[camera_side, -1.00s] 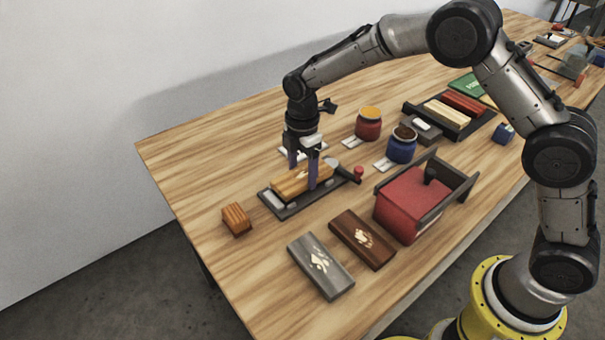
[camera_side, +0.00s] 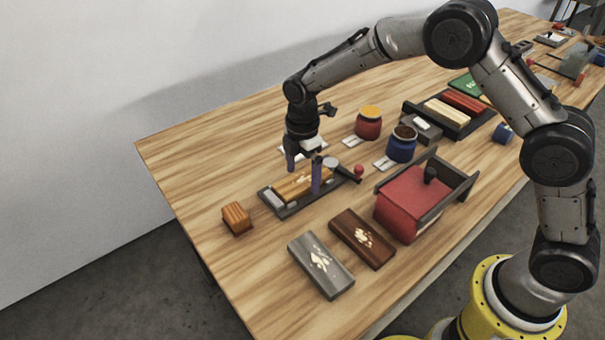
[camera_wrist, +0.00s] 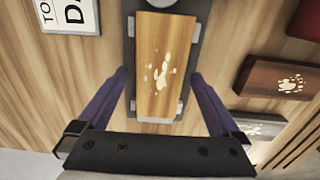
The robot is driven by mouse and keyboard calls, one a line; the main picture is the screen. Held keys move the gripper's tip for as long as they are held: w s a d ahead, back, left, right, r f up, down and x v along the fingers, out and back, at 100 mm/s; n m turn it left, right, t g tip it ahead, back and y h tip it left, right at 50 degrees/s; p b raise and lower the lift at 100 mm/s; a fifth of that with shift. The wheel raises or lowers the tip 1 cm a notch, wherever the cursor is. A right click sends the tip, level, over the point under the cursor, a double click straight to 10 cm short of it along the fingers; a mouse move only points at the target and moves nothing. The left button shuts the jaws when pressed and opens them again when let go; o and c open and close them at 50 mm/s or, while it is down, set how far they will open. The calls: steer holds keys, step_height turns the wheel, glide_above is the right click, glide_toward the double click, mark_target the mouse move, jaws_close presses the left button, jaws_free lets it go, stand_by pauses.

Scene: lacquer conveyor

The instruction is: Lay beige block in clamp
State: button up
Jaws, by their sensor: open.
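The beige block (camera_wrist: 160,65), marked with pale spots, lies in the dark clamp (camera_wrist: 197,45), lengthwise between its light pads. In the side view the block (camera_side: 295,185) sits low in the clamp (camera_side: 285,209), left of the lever with the red knob (camera_side: 359,169). My gripper (camera_side: 303,176) is open over the clamp. In the wrist view its two purple fingers (camera_wrist: 160,95) stand apart on either side of the block, with gaps between them and it. Part of the block is hidden by a finger in the side view.
A grey block (camera_side: 320,265) and a dark brown block (camera_side: 362,239) lie in front of the clamp. A small orange-brown block (camera_side: 236,218) is to the left. A red box (camera_side: 408,205), a blue jar (camera_side: 402,145) and a red jar (camera_side: 368,124) stand to the right.

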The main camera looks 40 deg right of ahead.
mark_target(302, 179)
steer(key=s+d+r+m+t, duration=0.1)
steer(key=s+d+r+m, duration=0.15)
steer(key=r, duration=0.65)
steer(key=s+d+r+m, duration=0.1)
steer(key=s+r, duration=0.2)
steer(key=r, duration=0.6)
steer(key=s+d+r+m+t, duration=0.2)
steer(key=s+d+r+m, duration=0.15)
steer(key=s, duration=0.45)
steer(key=s+d+r+m+t, duration=0.1)
steer(key=s+d+r+m, duration=0.15)
steer(key=s+m, duration=0.4)
steer(key=s+d+f+m, duration=0.1)
steer(key=s+f+m, duration=0.1)
steer(key=s, duration=0.3)
steer(key=s+d+f+m+t, duration=0.1)
steer(key=s+f+m, duration=0.1)
steer(key=s, duration=0.4)
steer(key=shift+s+d+t, duration=0.3)
steer(key=shift+d, duration=0.05)
steer(key=shift+m, duration=0.25)
